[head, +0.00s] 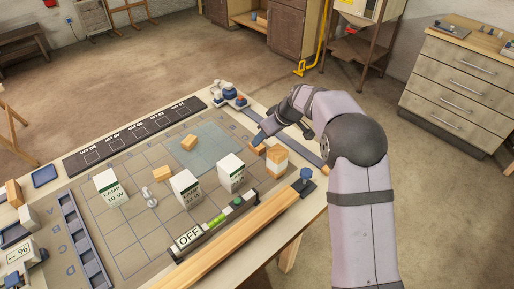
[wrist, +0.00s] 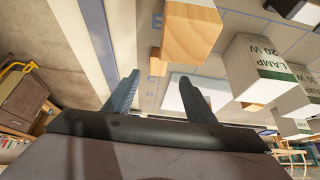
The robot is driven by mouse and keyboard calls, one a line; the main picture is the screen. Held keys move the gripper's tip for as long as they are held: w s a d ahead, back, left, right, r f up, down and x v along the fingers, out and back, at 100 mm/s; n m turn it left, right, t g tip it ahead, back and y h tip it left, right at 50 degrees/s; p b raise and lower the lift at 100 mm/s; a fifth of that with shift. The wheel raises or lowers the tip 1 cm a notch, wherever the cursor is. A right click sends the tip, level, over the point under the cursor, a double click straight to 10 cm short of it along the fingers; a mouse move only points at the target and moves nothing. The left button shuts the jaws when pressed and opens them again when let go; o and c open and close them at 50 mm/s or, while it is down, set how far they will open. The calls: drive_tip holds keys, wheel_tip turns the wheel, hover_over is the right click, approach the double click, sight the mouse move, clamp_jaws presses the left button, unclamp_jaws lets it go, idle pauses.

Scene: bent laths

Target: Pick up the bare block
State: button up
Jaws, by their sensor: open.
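Several plain wooden blocks stand on the grid-marked table in the head view. One bare block (head: 189,142) is at the far middle, another (head: 162,173) is between the lamp boxes, and a low one (head: 258,148) is just below my gripper. A taller wood block with a white band (head: 277,160) is beside that. My gripper (head: 260,137) is at the table's right side, with its blue fingers apart. In the wrist view my gripper (wrist: 159,92) is open and empty. A wooden block (wrist: 190,35) shows beyond the fingertips, apart from them. Which block it is, I cannot tell.
A green-buttoned bar with an OFF sign (head: 188,237) and a long wood strip (head: 235,240) line the front.

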sight(259, 146)
drive_tip(key=shift+p+x, duration=1.9)
drive_tip(key=shift+x, duration=1.75)
drive_tip(key=shift+w+d, duration=0.1)
drive_tip(key=shift+d, duration=0.05)
drive_tip(key=c, duration=1.1)
